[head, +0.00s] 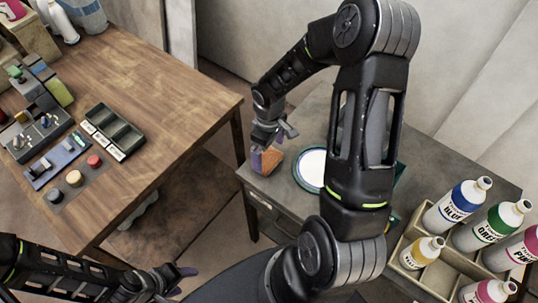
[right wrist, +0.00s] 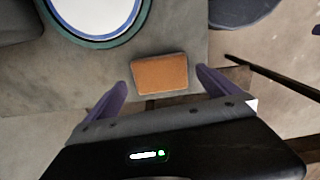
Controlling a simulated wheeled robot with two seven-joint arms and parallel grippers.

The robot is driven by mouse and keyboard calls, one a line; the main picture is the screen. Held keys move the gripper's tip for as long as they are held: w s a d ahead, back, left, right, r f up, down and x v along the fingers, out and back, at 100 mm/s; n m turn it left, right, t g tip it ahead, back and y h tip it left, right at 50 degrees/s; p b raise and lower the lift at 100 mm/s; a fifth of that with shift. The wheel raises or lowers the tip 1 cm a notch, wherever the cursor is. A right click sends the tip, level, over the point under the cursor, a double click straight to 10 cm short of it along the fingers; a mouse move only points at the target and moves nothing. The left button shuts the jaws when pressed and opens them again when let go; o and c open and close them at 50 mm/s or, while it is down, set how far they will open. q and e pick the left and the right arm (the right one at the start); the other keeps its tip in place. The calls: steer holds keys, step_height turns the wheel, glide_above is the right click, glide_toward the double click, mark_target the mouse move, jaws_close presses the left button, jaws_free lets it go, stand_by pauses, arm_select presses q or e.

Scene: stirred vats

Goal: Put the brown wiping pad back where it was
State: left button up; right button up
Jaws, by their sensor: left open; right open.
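The brown wiping pad (head: 273,160) is at the left corner of the grey table (head: 312,112). In the right wrist view the pad (right wrist: 160,74) lies flat near the table's edge, just beyond and between the spread fingertips. My right gripper (head: 265,158) is open at the pad, with one purple finger showing on its left side; its fingers also show in the right wrist view (right wrist: 161,82). I cannot tell whether a finger touches the pad. My left gripper (head: 182,281) is open and empty at the bottom, away from both tables.
A round white plate with a blue and green rim (head: 312,168) lies right of the pad. A divided crate (head: 437,272) with several colour bottles stands at the lower right. A wooden table (head: 170,90) at the left holds trays and coloured knobs.

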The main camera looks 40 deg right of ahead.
mark_target(269, 158)
step_height(269, 158, up, 9)
steer(key=shift+b, duration=0.4)
stand_by(0.7)
